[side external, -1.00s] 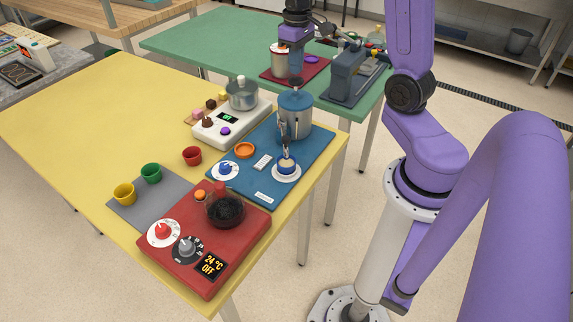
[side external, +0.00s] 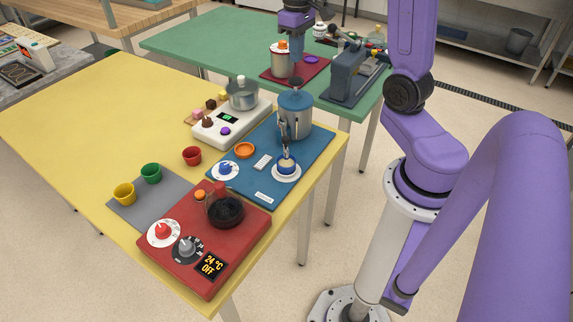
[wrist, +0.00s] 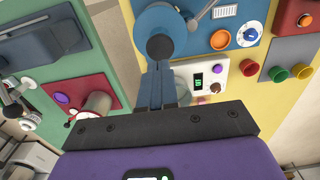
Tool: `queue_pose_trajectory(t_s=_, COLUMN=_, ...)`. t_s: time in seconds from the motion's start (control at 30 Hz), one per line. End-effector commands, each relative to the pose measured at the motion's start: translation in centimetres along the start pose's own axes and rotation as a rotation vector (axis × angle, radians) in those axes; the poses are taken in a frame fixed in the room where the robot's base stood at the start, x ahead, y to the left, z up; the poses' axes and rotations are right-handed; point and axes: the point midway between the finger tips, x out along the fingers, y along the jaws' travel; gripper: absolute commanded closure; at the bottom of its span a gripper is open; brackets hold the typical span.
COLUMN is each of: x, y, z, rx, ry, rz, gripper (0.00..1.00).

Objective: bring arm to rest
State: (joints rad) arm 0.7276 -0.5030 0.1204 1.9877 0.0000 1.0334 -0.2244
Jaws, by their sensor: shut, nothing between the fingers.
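My gripper (side external: 296,24) hangs near the top of the side view, its purple body cut off by the frame edge. It appears above the far tables, near the metal canister (side external: 282,64) with an orange knob. In the wrist view my gripper (wrist: 157,80) shows its two blue-grey fingers together, with nothing between them. Their tips overlap the round blue lid (wrist: 160,34) of the blue dispenser in that picture. The gripper is apart from everything in the side view.
The green table (side external: 200,45) holds a grey-blue machine (side external: 347,72).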

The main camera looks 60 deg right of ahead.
Motion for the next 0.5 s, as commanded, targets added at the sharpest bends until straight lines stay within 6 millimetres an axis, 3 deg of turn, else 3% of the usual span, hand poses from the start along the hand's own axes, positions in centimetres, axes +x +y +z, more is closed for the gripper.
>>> queue_pose_trajectory(t_s=0.23, x=-2.1, y=0.0, z=-0.1, rx=-0.001, ry=0.002, rz=0.000, gripper=1.00)
queue_pose_trajectory(t_s=0.5, x=-2.7, y=0.0, z=0.0, rx=0.000, ry=0.000, rz=0.000, gripper=1.00)
